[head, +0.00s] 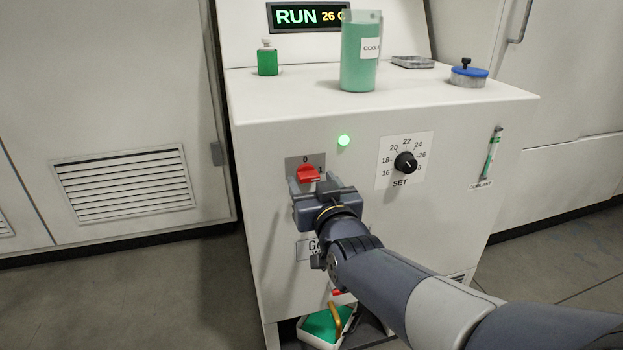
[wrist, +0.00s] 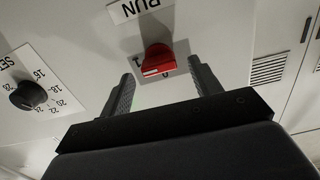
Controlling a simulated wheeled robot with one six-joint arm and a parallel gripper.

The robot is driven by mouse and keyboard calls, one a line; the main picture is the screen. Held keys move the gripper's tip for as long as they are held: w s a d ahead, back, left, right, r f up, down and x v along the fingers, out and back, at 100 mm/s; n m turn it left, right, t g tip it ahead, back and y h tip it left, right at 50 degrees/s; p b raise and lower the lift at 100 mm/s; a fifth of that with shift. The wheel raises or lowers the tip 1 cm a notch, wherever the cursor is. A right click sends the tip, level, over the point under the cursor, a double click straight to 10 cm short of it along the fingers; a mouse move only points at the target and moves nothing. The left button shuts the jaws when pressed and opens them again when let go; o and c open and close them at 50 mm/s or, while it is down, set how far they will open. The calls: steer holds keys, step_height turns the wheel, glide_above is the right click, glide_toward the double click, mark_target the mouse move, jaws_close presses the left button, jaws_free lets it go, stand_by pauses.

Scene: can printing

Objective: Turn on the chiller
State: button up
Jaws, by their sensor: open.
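The chiller (head: 265,135) is a white cabinet with a sloped display (head: 308,17) that reads RUN and 26 C. Its green lamp (head: 344,140) is lit. The red rotary switch (head: 308,173) sits on a grey plate marked 0 at the top, and its handle lies roughly sideways. In the wrist view the red switch (wrist: 158,60) shows a white line and the marks 1 and 0 partly beside it. My gripper (head: 311,183) is open just in front of the switch. Its fingers stand to either side, apart from the knob.
A black SET dial (head: 405,163) is right of the switch. A green coolant jug (head: 358,60), small green bottle (head: 267,58), grey tray (head: 412,62) and blue-lidded dish (head: 469,74) stand on top. A white bin (head: 318,335) is below.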

steer(key=p+v, duration=0.1)
steer(key=v, duration=0.8)
steer(key=shift+p, duration=0.4)
steer(key=b+x, duration=0.2)
steer(key=x, duration=0.8)
steer(key=shift+w+f, duration=0.1)
steer(key=shift+w+a, duration=0.1)
steer(key=shift+w, duration=0.2)
steer(key=shift+s+n, duration=0.1)
steer(key=shift+n, duration=0.4)
steer(key=shift+m, duration=0.3)
